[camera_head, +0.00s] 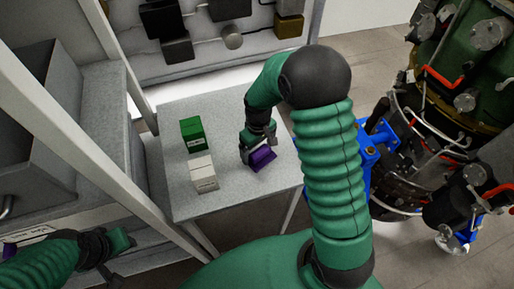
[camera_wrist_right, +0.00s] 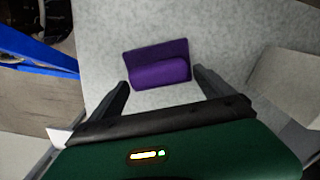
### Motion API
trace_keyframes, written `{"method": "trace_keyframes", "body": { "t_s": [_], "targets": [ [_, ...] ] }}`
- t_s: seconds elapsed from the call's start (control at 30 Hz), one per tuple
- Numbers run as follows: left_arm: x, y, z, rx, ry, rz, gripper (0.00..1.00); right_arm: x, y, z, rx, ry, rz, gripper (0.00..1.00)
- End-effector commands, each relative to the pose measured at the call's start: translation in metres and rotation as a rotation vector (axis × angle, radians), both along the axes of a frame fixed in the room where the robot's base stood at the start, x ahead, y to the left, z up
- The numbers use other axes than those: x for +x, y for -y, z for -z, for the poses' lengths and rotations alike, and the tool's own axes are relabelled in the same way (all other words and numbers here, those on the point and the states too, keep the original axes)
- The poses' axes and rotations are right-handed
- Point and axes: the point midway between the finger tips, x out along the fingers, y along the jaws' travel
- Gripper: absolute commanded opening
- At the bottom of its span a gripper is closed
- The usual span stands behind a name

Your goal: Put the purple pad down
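The purple pad (camera_head: 262,159) lies on the grey table (camera_head: 225,118), near its right side. In the right wrist view the purple pad (camera_wrist_right: 158,66) shows a flat back part and a rounded front ridge. My right gripper (camera_head: 252,152) is low over the table beside the pad. In the wrist view its two dark fingers (camera_wrist_right: 160,84) are spread apart, with the pad just beyond and between their tips; no finger visibly clamps it. My left gripper (camera_head: 118,258) is at the lower left, away from the table; its fingers are unclear.
A green box (camera_head: 192,134) and a white box (camera_head: 203,174) stand on the table left of the pad. A shelf frame and grey bin (camera_head: 40,95) stand at the left. A turbine (camera_head: 450,110) with a blue bracket (camera_head: 376,150) stands at the right. The table's front edge is clear.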

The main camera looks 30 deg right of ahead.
Motion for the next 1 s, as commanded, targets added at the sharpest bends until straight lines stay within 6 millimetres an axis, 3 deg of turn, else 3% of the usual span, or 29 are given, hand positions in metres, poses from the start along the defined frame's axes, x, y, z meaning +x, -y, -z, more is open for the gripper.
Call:
{"method": "trace_keyframes", "body": {
  "t_s": [0.37, 0.8, 1.0],
  "targets": [
    [0.000, 0.000, -0.001, 0.000, 0.000, 0.001, 0.36, 0.001, 0.000, -0.007, -0.001, 0.001, 0.000, 0.94],
    [0.000, 0.000, 0.007, 0.000, 0.000, 0.000, 0.36, 0.001, 0.000, -0.107, -0.001, 0.004, 0.001, 0.94],
    [0.000, 0.000, 0.007, 0.000, 0.000, 0.000, 0.36, -0.010, -0.010, -0.118, -0.003, 0.019, 0.012, 0.94]
  ]
}}
